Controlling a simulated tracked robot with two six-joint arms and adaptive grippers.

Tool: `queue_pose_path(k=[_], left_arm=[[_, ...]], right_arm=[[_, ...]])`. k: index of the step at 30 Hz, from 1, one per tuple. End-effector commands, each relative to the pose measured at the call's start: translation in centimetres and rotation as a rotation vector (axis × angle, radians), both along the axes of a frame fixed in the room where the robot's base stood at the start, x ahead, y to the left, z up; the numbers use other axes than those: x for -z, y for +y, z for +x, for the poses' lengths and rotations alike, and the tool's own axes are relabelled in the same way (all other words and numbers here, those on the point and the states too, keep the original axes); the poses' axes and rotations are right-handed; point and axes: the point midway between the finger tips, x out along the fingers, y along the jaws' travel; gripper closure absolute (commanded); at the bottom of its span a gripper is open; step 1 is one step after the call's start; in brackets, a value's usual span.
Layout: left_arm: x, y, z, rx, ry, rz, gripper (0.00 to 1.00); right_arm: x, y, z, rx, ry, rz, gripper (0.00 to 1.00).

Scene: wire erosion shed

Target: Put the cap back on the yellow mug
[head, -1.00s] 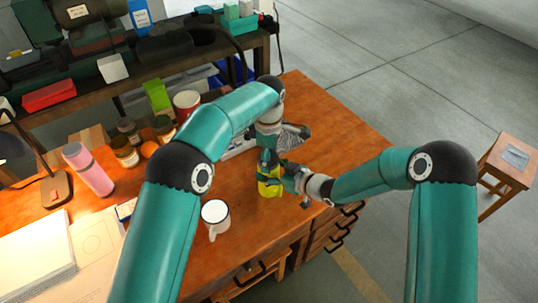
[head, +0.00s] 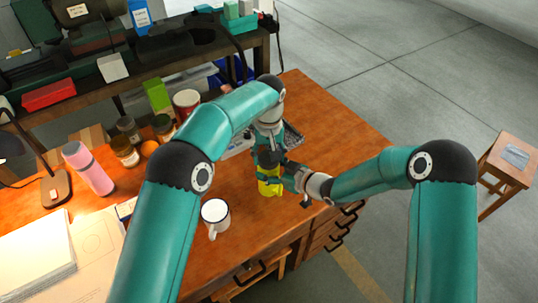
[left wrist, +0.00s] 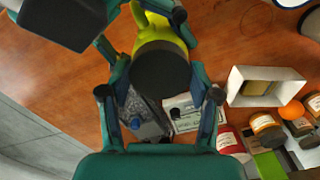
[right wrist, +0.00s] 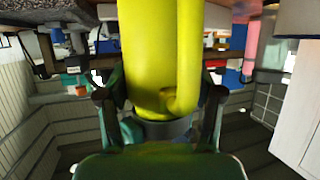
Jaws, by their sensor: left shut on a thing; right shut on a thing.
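The yellow mug (head: 269,187) is upright over the front right of the desk, and it fills the right wrist view (right wrist: 160,55). My right gripper (head: 287,178) is shut on its side. My left gripper (head: 268,158) points down from above and is shut on the dark round cap (left wrist: 160,72). In the left wrist view the cap covers the mug's mouth, with the yellow body (left wrist: 155,25) and handle beyond it. In the right wrist view a dark band (right wrist: 165,130) lies at the mug's end. I cannot tell if the cap is seated or just above the rim.
A white mug (head: 215,212) stands left of the yellow one. A grey tray (head: 293,137) is behind my grippers. Jars (head: 124,152), an orange (head: 149,148) and a pink bottle (head: 88,168) stand further left. The desk (head: 335,115) is clear at the back right.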

Motion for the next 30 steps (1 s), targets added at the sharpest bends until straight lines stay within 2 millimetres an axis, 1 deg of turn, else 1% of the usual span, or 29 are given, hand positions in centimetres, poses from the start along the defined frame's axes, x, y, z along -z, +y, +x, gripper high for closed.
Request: queue_pose_path(k=[3,24,28,30], left_arm=[[-0.02,0.1,0.29,0.253,-0.009,-0.002,0.8],[0.04,0.15,0.44,1.796,-0.007,0.002,0.79],[0.05,0.16,0.45,2.028,-0.005,0.002,0.79],[0.05,0.17,0.45,2.041,-0.005,0.002,0.79]], right_arm=[[-0.01,0.12,-0.16,-0.005,-0.001,0.001,1.0],[0.0,0.19,-0.27,-0.009,-0.002,0.0,1.0],[0.0,0.21,-0.28,-0.009,-0.002,0.0,1.0],[0.0,0.21,-0.29,-0.01,-0.002,0.0,1.0]])
